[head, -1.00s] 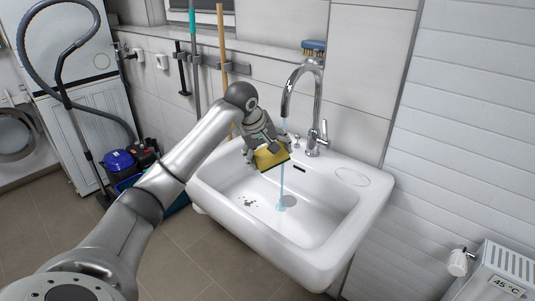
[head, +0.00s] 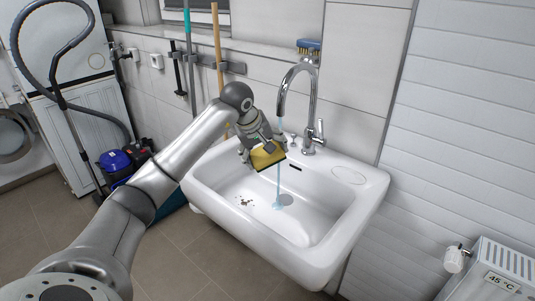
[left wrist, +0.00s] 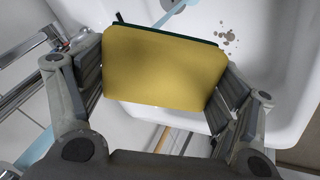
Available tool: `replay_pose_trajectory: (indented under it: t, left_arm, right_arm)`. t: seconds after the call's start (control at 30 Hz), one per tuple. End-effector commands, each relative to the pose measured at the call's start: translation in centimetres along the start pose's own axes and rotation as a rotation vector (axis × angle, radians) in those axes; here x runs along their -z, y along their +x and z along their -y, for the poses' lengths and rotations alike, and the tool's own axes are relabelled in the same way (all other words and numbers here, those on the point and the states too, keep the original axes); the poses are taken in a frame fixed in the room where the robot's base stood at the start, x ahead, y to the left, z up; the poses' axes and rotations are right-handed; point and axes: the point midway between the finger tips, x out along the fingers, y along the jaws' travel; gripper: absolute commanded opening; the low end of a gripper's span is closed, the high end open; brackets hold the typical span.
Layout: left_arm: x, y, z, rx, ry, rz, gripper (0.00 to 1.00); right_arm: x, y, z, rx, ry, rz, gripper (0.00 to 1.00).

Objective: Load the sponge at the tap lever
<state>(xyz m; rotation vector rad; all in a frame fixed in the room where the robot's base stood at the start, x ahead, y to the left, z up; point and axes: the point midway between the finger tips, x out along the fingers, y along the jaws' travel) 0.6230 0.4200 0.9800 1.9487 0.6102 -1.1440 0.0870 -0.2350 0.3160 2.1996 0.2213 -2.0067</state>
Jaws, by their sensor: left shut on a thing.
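The sponge (head: 267,157) is yellow with a dark green scouring side. My left gripper (head: 262,146) is shut on it and holds it above the back left part of the basin, just left of the water stream (head: 279,180). In the left wrist view the sponge (left wrist: 165,68) sits between both finger pads. The chrome tap (head: 313,105) stands at the back of the sink, with its lever (head: 320,129) on the right side, apart from the sponge. Water runs from the spout into the basin. My right gripper is not in view.
The white sink (head: 335,225) has dark specks (head: 244,201) left of the drain. A blue brush (head: 308,45) lies on the ledge behind the tap. Broom handles (head: 216,60) stand behind my arm. A radiator (head: 505,275) is at lower right.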

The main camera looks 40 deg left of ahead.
Motion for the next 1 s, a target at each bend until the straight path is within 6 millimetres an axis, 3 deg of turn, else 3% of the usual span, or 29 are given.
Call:
replay_pose_trajectory:
  t: [0.7, 1.0]
  left_arm:
    - [-4.8, -2.4, 2.3, 0.001, 0.002, 0.001, 0.65]
    - [-5.6, -2.9, 2.6, 0.001, 0.001, 0.001, 0.65]
  right_arm:
    - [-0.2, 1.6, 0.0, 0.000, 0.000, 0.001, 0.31]
    - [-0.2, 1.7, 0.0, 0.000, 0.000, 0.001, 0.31]
